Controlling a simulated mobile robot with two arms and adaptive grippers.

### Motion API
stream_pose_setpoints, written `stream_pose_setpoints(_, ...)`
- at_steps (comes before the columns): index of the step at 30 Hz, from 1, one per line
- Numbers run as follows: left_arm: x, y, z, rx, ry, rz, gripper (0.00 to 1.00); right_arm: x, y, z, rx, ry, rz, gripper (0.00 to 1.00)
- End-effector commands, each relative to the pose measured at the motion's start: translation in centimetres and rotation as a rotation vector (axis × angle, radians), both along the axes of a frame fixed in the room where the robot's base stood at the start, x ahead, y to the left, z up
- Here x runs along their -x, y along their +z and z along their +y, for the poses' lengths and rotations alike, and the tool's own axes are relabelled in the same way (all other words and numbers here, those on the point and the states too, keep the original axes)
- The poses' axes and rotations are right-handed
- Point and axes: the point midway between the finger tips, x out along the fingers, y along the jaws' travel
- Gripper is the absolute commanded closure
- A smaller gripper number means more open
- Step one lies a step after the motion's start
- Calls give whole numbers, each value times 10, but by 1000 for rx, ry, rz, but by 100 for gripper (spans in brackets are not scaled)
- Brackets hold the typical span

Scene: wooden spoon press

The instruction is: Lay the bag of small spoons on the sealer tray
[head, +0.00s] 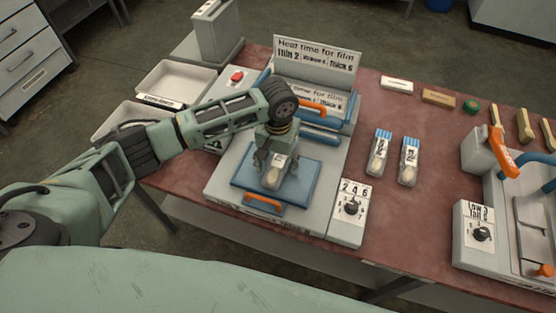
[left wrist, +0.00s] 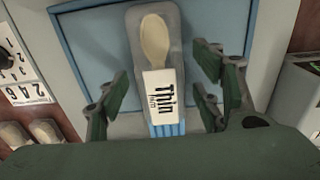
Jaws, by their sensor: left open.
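A clear bag with a pale wooden spoon (head: 272,178) lies on the blue sealer tray (head: 302,188), below my left gripper. The left wrist view shows the bag (left wrist: 154,40) with a white label reading "Thin" and blue stripes at its near end. My left gripper (head: 279,162) is open over the tray, its fingers on either side of the bag. In the left wrist view the fingers of the left gripper (left wrist: 160,95) stand apart from the bag, with gaps on both sides. Part of the bag is hidden by the gripper in the head view. My right gripper is not in view.
Two more spoon bags (head: 379,155) (head: 408,162) lie right of the sealer. A dial box (head: 350,209) stands at the sealer's right front. Behind the tray are an orange handle (head: 322,104) and a sign (head: 316,62). Another press (head: 480,240) stands at far right.

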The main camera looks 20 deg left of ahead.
Motion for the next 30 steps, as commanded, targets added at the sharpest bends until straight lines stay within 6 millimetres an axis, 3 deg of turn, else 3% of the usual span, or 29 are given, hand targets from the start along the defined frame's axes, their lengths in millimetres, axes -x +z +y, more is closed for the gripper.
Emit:
stream_pose_setpoints(5,0,7,0,0,0,-2,40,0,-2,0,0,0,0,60)
stream_pose_setpoints(8,-1,20,0,1,-1,-4,40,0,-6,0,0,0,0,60)
stream_pose_setpoints(21,-1,107,-1,1,0,-3,40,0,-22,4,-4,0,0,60)
stream_pose_setpoints(30,0,123,0,1,0,1,40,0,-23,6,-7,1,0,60)
